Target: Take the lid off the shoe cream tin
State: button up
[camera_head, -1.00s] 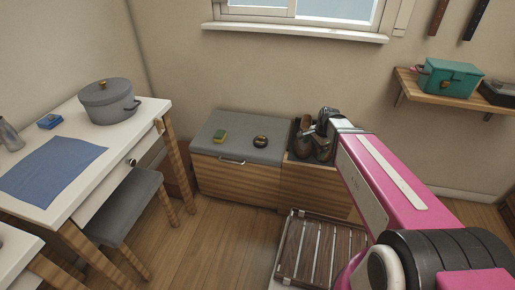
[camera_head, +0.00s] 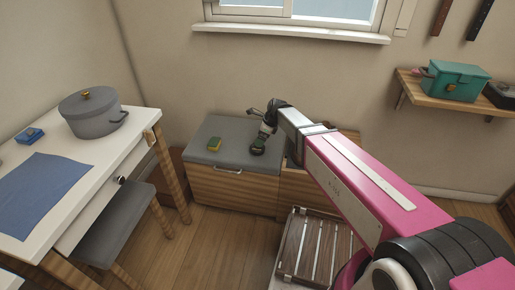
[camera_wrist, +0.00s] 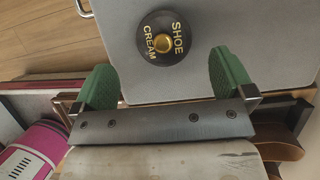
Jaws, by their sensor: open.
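The shoe cream tin (camera_wrist: 165,60) is a round black tin whose lid has gold lettering and a gold knob (camera_wrist: 163,44) in the middle. It sits on the grey cushioned top of the bench (camera_head: 232,148). In the head view the tin (camera_head: 257,151) is partly hidden by my gripper. My gripper (camera_wrist: 165,72) is open, with its green finger pads on either side of the tin, apart from it. The wrist view shows the tin between and slightly beyond the fingers, nothing held.
Shoes (camera_wrist: 280,145) sit in the open compartment at right. A slatted wooden rack (camera_head: 318,245) stands on the floor in front. A table with a grey pot (camera_head: 93,112) is at left.

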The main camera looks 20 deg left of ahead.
jog(key=shift+x, duration=3.05)
jog(key=shift+w+d+f, duration=0.1)
jog(key=shift+d, duration=0.1)
jog(key=c, duration=0.8)
